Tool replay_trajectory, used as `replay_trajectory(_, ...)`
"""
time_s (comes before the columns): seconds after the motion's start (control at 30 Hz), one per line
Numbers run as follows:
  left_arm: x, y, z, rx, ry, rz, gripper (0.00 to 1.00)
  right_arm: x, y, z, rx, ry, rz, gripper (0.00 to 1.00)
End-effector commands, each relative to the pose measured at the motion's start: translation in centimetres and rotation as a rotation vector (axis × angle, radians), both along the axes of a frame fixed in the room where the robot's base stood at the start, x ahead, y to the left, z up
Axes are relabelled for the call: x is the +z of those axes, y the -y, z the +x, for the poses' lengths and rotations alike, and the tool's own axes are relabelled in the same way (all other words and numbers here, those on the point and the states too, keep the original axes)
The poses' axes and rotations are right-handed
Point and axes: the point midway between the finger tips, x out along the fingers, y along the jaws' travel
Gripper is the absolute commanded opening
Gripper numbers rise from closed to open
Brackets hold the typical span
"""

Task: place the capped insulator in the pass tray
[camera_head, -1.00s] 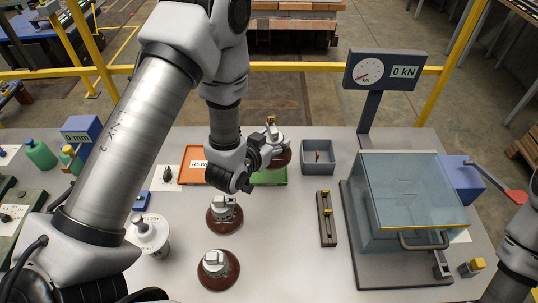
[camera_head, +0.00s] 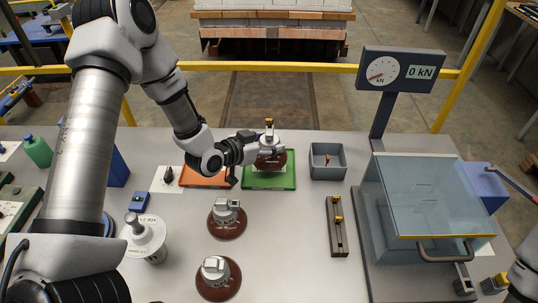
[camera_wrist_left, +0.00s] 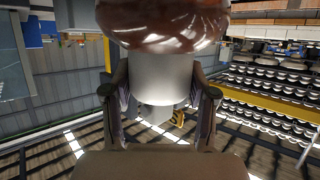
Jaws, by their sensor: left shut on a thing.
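The capped insulator has a brown disc (camera_head: 272,161), a grey metal top and a yellow cap (camera_head: 269,123). My left gripper (camera_head: 266,151) reaches in from the left and is shut on its metal part. In the left wrist view the shiny brown disc (camera_wrist_left: 165,25) and pale grey body (camera_wrist_left: 158,78) sit between the fingers. The green tray (camera_head: 270,184) lies under the insulator in the head view; I cannot tell whether the disc touches it.
An orange tray (camera_head: 203,181) lies left of the green one. Two brown insulators (camera_head: 227,222) (camera_head: 217,284) stand in front. A grey bin (camera_head: 328,173), a slotted block (camera_head: 338,228) and a clear-lidded test box (camera_head: 425,200) stand to the right.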

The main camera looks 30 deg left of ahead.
Motion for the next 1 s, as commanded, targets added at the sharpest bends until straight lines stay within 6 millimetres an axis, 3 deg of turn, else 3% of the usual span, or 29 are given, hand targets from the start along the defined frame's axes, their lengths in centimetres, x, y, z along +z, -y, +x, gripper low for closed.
replay_trajectory(0.23, -3.6, 0.0, 0.0, -0.001, 0.002, 0.001, 0.0, 0.2, 0.0, 0.0, 0.0, 0.0, 0.0, 0.52)
replay_trajectory(0.6, -4.3, 0.0, 0.1, 0.001, 0.004, 0.0, 0.0, -0.1, 0.0, 0.0, 0.0, 0.0, 0.0, 0.52)
replay_trajectory(0.63, -4.3, 0.0, 0.0, 0.0, 0.0, 0.0, 0.68, 0.0, 0.0, 0.0, 0.0, 0.0, 0.0, 0.52)
replay_trajectory(0.67, -4.3, 0.0, 0.0, 0.0, 0.0, 0.0, 0.78, 0.0, 0.0, 0.0, 0.0, 0.0, 0.0, 0.52)
replay_trajectory(0.7, -4.3, 0.0, 0.0, 0.0, 0.0, 0.0, 0.82, 0.0, 0.0, 0.0, 0.0, 0.0, 0.0, 0.52)
replay_trajectory(1.0, -4.1, 0.0, 0.0, 0.0, 0.001, 0.0, 0.82, 0.1, 0.0, 0.0, 0.0, 0.0, 0.0, 0.52)
